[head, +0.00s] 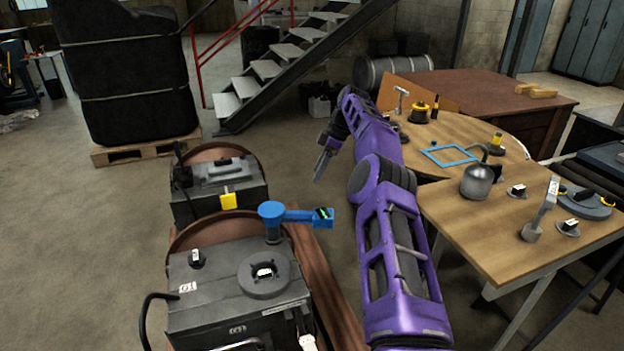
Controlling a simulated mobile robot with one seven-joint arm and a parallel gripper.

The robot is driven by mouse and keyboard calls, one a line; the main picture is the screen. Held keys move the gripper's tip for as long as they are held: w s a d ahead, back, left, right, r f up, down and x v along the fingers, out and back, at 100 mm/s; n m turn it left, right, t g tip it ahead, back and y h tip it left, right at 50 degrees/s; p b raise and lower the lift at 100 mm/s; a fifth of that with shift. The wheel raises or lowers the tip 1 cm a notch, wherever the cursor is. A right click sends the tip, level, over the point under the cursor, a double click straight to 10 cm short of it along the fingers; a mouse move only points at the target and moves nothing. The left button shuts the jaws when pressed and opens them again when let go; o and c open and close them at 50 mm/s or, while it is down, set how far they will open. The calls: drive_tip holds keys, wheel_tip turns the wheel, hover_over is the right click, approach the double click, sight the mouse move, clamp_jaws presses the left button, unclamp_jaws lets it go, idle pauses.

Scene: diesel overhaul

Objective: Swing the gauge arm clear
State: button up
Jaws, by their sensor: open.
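The blue gauge arm (296,215) stands on a short post at the back right of the nearer dark metal housing (215,292). Its round hub is at the left. The arm points right, ending in a block with a small green display, out past the housing's right edge. My gripper (318,178) hangs above and beyond the block, pointing down and left. It is apart from the gauge arm and nothing shows between its fingers. It is open, though its fingers look narrow and dark from here.
A grey ring (264,273) and a black knob (197,258) sit on the nearer housing. Wooden tables (477,214) with a metal can (477,182), a blue frame (449,156) and several small parts are at right. Floor at left is clear.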

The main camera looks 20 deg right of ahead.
sight(304, 217)
drive_tip(key=shift+d+r, duration=0.15)
drive_tip(key=shift+r, duration=0.3)
drive_tip(key=shift+d+f, duration=0.15)
drive_tip(key=shift+d, duration=0.05)
drive_tip(key=c, duration=0.5)
drive_tip(key=d+f+h, duration=0.1)
drive_tip(key=f, duration=0.1)
drive_tip(key=d+f+m+t+h+p, duration=0.1)
drive_tip(key=d+f, duration=0.1)
drive_tip(key=shift+m, duration=0.3)
clamp_jaws()
drive_tip(key=shift+t+h, duration=0.7)
drive_tip(key=shift+t, duration=0.1)
drive_tip(key=f, duration=0.1)
drive_tip(key=s+f, duration=0.1)
drive_tip(key=s+f+p, duration=0.1)
drive_tip(key=shift+s+d+f, duration=0.15)
drive_tip(key=shift+s+d, duration=0.1)
drive_tip(key=s+a+f+t+y+p, duration=0.1)
drive_tip(key=s+a+t, duration=0.2)
drive_tip(key=s+a, duration=0.5)
drive_tip(key=w+d+r+b+x, duration=0.1)
drive_tip(key=x, duration=1)
drive_tip(key=shift+w+f, duration=0.3)
drive_tip(key=shift+w, duration=0.2)
